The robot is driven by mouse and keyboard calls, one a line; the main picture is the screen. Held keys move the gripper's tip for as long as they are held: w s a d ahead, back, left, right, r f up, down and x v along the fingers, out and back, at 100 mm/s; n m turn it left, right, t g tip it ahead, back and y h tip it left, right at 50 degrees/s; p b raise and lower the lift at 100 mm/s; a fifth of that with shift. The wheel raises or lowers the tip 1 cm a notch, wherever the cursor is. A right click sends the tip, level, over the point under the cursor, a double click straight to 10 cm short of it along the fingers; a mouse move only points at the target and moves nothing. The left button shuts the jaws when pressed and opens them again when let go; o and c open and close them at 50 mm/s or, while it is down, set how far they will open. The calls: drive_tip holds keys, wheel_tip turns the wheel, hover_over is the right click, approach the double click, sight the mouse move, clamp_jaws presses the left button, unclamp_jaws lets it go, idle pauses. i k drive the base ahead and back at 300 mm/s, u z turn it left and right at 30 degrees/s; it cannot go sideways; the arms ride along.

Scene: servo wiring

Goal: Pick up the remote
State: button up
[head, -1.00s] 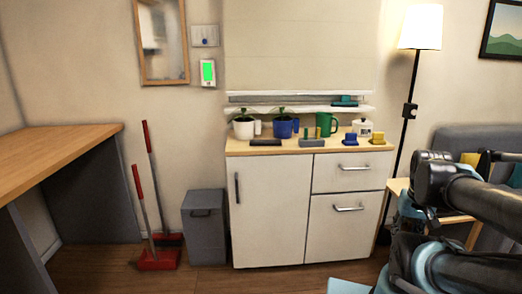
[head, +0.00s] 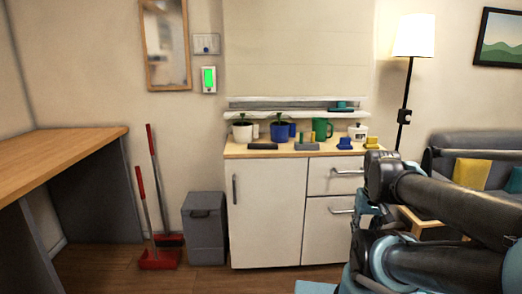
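A dark, flat, long object (head: 262,146), which looks like the remote, lies on the wooden top of the white cabinet (head: 268,215), near its front left edge. It is small in the picture and no buttons can be made out. My arm (head: 440,200) reaches in from the right side of the head view, in front of the cabinet's right edge and the sofa. I cannot make out my gripper's fingers in this view. Nothing of mine is near the dark object.
Behind the dark object stand two potted plants (head: 280,129) and a green mug (head: 321,129). Small blue and yellow items and a white jar (head: 358,132) are to the right. A grey bin (head: 204,228), a red broom and dustpan, a desk (head: 60,155) and a lamp (head: 413,38) flank the cabinet.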

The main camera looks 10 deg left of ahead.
sight(250, 146)
drive_tip(key=i, duration=1)
